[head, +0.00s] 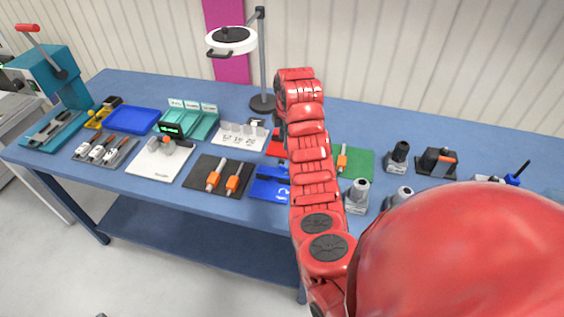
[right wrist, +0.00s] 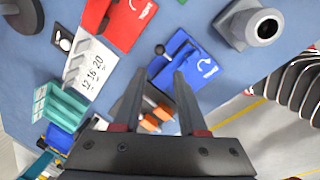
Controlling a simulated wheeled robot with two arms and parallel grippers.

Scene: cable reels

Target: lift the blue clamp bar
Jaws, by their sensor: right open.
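A blue fixture with a white curved mark (right wrist: 207,68) lies on the table in the right wrist view; it also shows in the head view (head: 266,190), partly hidden by my right arm. A blue bar-like part (right wrist: 167,67) with a black ball knob (right wrist: 159,48) is at its left side. I cannot clearly separate the clamp bar from the fixture. My right gripper (right wrist: 160,73) is open and empty in the right wrist view, its fingertips appearing over the bar's near end. Contact cannot be judged. My left gripper is not in view.
A black mat (head: 211,187) with orange-handled tools lies left of the fixture. A red board (right wrist: 121,25) and a grey round-topped block (right wrist: 251,27) flank it in the right wrist view. A green mat (head: 360,163) lies right of my arm. A lamp post (head: 262,60) stands behind.

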